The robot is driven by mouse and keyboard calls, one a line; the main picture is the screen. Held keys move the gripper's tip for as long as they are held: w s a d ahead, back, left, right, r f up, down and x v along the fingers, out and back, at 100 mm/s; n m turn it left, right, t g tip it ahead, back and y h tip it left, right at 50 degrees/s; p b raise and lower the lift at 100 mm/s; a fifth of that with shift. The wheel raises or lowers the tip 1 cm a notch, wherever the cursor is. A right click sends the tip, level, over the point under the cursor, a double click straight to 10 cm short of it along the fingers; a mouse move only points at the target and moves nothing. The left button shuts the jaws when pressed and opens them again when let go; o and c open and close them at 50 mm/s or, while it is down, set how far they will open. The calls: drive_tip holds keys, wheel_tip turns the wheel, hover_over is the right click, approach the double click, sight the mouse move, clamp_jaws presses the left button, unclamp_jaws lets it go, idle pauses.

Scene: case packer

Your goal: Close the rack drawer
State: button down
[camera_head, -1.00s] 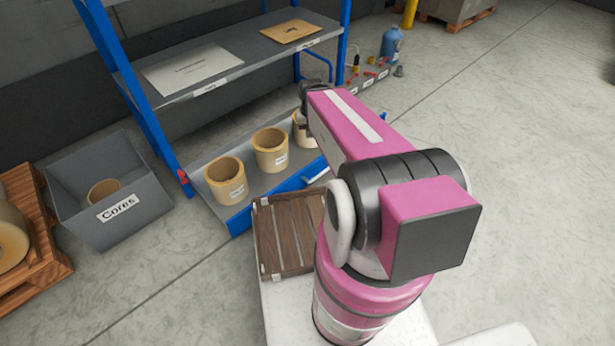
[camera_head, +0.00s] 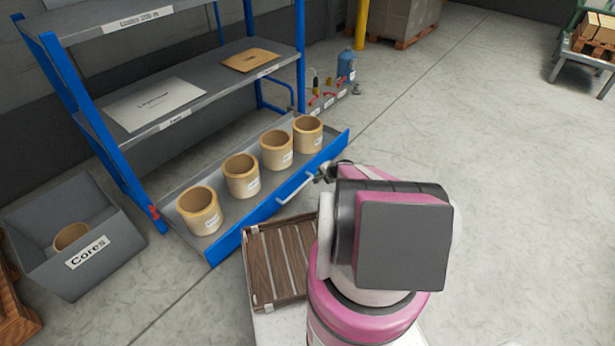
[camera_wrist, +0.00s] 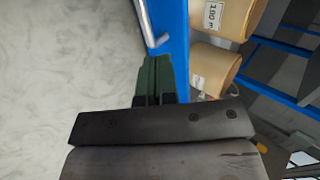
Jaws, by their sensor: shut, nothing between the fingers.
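The rack drawer (camera_head: 222,244) is pulled out at the bottom of the blue and grey rack. Its blue front carries a pale bar handle (camera_head: 294,188). Several tan cores stand upright in a row in the drawer. My gripper (camera_head: 328,172) is at the outer side of the drawer front, right of the handle, and mostly hidden by my arm. In the wrist view my gripper's dark green fingers (camera_wrist: 154,80) are together and empty, close against the blue drawer front (camera_wrist: 176,40). The handle (camera_wrist: 148,25) shows just beyond the fingertips. Contact cannot be told.
A grey bin labelled Cores (camera_head: 118,238) stands left of the rack. A wooden slatted tray (camera_head: 256,290) lies in front of the drawer. A blue bottle (camera_head: 346,66) and small items stand behind the drawer's right end.

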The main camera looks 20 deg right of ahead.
approach(299, 175)
drive_tip(key=x, duration=0.5)
drive_tip(key=shift+s+d+f, duration=0.1)
drive_tip(key=shift+s+f, duration=0.05)
drive_tip(key=shift+f, duration=0.35)
drive_tip(key=shift+w+a, duration=0.5)
drive_tip(key=shift+w, duration=0.15)
drive_tip(key=w+a, duration=1.1)
drive_tip(key=w, duration=0.5)
drive_tip(key=w+a, duration=1.2)
drive_tip(key=w, duration=0.3)
drive_tip(key=shift+w, duration=0.4)
